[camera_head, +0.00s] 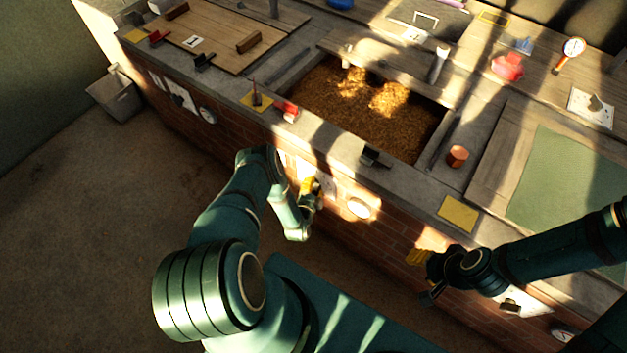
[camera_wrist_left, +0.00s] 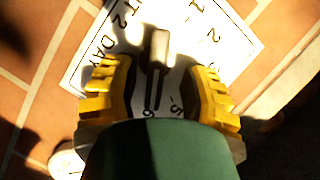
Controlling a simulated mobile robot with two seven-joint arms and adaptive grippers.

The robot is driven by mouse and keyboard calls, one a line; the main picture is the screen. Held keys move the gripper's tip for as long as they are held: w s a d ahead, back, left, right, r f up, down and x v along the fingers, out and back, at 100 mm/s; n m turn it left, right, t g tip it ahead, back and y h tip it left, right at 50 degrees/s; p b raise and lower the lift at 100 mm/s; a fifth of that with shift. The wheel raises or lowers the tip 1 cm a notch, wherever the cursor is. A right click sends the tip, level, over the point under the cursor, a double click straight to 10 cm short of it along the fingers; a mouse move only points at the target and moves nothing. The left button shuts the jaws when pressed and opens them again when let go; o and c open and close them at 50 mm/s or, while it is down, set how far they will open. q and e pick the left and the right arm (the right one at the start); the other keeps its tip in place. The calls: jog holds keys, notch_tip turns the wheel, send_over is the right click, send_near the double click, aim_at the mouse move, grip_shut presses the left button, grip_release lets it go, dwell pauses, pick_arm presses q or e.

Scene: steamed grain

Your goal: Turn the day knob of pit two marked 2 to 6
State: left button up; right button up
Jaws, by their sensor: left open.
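The pit two day plate is a white card (camera_wrist_left: 85,55) on the brick wall, marked "2 DAY", with 1, 2, 5 and 6 readable in the left wrist view. Its middle is washed out by glare. The day knob (camera_wrist_left: 160,47) is a narrow greyish bar standing out from the card, with a dark strip below it towards the 5 and 6; its exact setting is unclear. My left gripper (camera_wrist_left: 158,88) is open, its yellow-padded fingers either side of the knob's line, apart from it. In the head view, my left gripper (camera_head: 308,188) partly hides the plate (camera_head: 326,185). My right gripper (camera_head: 424,274) hangs by the wall; its jaw gap is unclear.
Pit two (camera_head: 365,105) holds brown grain above the plate. A round white gauge (camera_head: 358,208) sits right of the plate. Another knob card (camera_head: 525,302) is farther right. An orange cup (camera_head: 457,156) and a black handle (camera_head: 374,157) stand on the ledge.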

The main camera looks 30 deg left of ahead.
aim_at(316, 164)
pick_arm(q)
notch_tip(316, 164, up, 10)
jog(key=shift+f, duration=0.2)
dwell(0.4)
jog(key=shift+s+a+f, duration=0.2)
jog(key=shift+s+f, duration=0.05)
jog(key=s+a+f+n+g+h, duration=0.1)
jog(key=s+f+n+h, duration=0.1)
jog(key=s+n+h, duration=0.3)
jog(key=s+a+f+n+g, duration=0.1)
jog(key=s+f+n, duration=0.15)
jog(key=s, duration=0.45)
jog(key=shift+n, duration=0.45)
jog(key=b+x, duration=0.1)
jog(key=x, duration=0.3)
jog(key=b+x, duration=0.1)
jog(key=x, duration=0.4)
jog(key=r+b+x, duration=0.1)
jog(key=b+x, duration=0.1)
jog(key=x, duration=0.2)
jog(key=shift+w+d+f, duration=0.15)
jog(key=shift+w+d, duration=0.1)
jog(key=shift+w, duration=0.1)
jog(key=shift+c, duration=0.4)
grip_shut()
